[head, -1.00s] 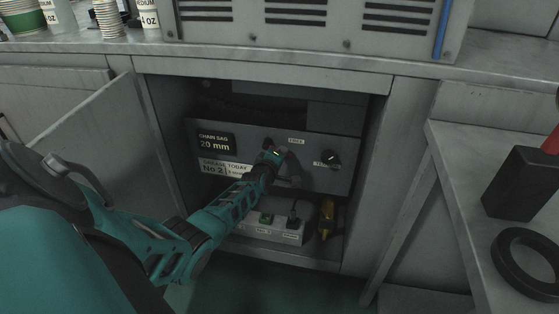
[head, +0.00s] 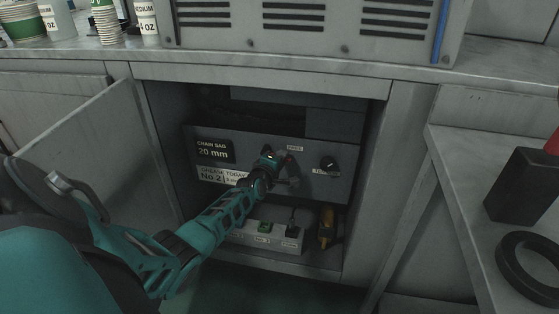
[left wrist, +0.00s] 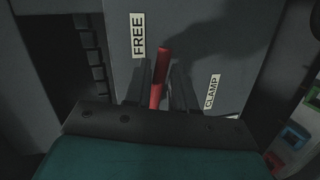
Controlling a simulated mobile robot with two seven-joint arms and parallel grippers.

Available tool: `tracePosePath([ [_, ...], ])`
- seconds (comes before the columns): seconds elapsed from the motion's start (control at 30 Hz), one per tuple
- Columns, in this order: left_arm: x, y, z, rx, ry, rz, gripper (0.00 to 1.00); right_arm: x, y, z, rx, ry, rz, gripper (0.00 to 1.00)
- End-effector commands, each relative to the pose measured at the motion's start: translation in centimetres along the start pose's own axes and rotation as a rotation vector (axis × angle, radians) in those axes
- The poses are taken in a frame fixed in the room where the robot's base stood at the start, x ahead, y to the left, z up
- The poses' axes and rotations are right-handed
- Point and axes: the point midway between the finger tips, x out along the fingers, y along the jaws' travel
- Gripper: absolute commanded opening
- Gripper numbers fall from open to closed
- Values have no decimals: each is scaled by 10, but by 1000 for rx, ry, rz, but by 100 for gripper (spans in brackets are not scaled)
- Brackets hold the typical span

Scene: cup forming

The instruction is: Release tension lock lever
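The tension lock lever (left wrist: 160,78) is a red bar on a grey panel (head: 226,181) inside the open cabinet. In the left wrist view it stands slightly tilted between a FREE label (left wrist: 138,36) at upper left and a CLAMP label (left wrist: 212,91) at lower right. My left gripper (left wrist: 163,80) has one dark finger on each side of the lever. Whether the fingers press on it cannot be told. In the head view my left gripper (head: 272,163) is at the middle of the panel and hides most of the lever. My right gripper is not in view.
A black knob (head: 328,163) sits right of the lever. Below are a power strip (head: 275,240) and a yellow-and-dark tool (head: 327,225). An open door (head: 112,140) flanks the cabinet at left. A side bench (head: 455,190) at right holds a black block (head: 520,187) and ring (head: 500,270).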

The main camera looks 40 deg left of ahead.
Motion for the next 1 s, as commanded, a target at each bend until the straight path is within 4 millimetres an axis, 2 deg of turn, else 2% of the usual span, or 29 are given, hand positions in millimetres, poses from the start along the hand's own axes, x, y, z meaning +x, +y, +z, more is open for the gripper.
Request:
tracePosePath([
  [0.03,0,0,0,1,0,1,30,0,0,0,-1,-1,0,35],
  [0.17,0,0,-1,2,1,1,41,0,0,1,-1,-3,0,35],
  [0.4,0,1,-1,4,2,1,41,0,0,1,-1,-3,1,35],
  [0.53,-8,2,-1,3,1,0,41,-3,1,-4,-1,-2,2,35],
  [0.67,-26,5,-2,3,1,-1,41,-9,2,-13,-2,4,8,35],
  [1.0,-94,3,-1,4,1,-1,41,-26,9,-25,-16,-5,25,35],
])
